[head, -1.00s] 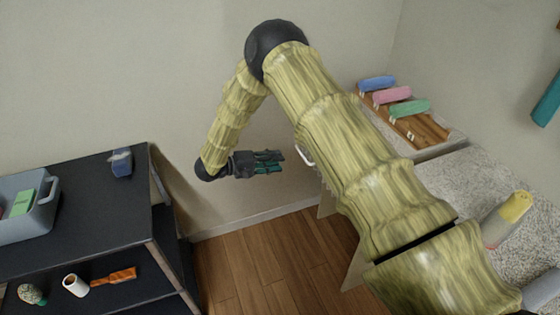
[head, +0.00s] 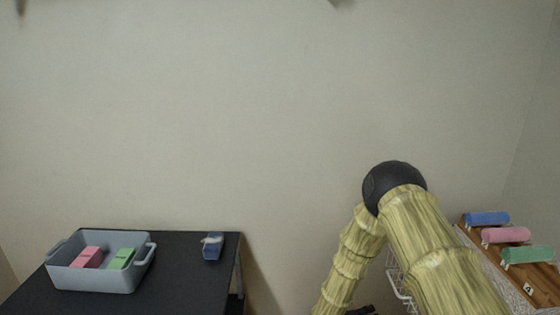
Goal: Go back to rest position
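My arm, covered in a yellow-green bamboo pattern with a black elbow, rises from the lower right of the head view and bends down to the left. My gripper (head: 362,311) is at the bottom edge, almost wholly cut off. Only a small dark part of it shows, so its fingers and anything between them are hidden. It is apart from the dark shelf top and from the wooden rack, in the gap between them.
A grey bin (head: 100,279) with pink and green blocks stands on the dark shelf unit (head: 185,290) at left. A small blue object (head: 212,247) lies near its right end. At right, blue (head: 487,219), pink (head: 505,235) and green (head: 529,254) rolls lie on a wooden rack (head: 490,265).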

